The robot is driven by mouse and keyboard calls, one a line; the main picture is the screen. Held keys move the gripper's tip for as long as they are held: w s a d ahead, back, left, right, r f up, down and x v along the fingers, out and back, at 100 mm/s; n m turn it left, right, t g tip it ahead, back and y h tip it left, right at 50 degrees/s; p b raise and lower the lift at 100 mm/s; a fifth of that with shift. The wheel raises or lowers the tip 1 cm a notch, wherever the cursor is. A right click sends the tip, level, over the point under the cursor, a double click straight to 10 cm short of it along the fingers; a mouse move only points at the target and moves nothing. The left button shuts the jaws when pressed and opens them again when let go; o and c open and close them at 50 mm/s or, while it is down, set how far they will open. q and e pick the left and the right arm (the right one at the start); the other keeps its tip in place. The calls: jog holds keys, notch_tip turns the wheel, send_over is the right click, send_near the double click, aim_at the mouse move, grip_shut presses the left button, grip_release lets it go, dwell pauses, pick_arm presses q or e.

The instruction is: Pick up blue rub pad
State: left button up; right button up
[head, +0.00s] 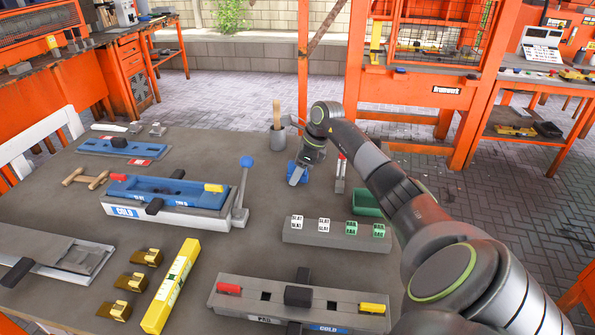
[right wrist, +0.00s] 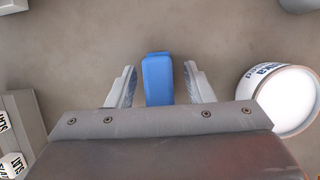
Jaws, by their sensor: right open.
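The blue rub pad (right wrist: 158,78) lies on the grey table and shows between the two fingers of my right gripper (right wrist: 159,84) in the right wrist view. A gap shows on each side of the pad, so the fingers are apart from it. In the head view the right gripper (head: 299,175) points down near the back right of the table, and part of the blue pad (head: 292,170) shows beside its fingers. My left gripper is not in view.
A grey cup with a wooden handle (head: 277,137) stands just behind the gripper; a white-topped can (right wrist: 285,100) shows at right in the wrist view. A green box (head: 367,203) and a grey block with cubes (head: 330,236) stand in front. A blue fixture (head: 165,191) is left.

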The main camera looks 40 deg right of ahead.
grip_shut()
jog(key=shift+r, duration=0.1)
notch_tip(320, 180, up, 10)
jog(key=shift+b, duration=0.8)
jog(key=c, duration=0.7)
grip_release()
jog(key=shift+c, duration=1.4)
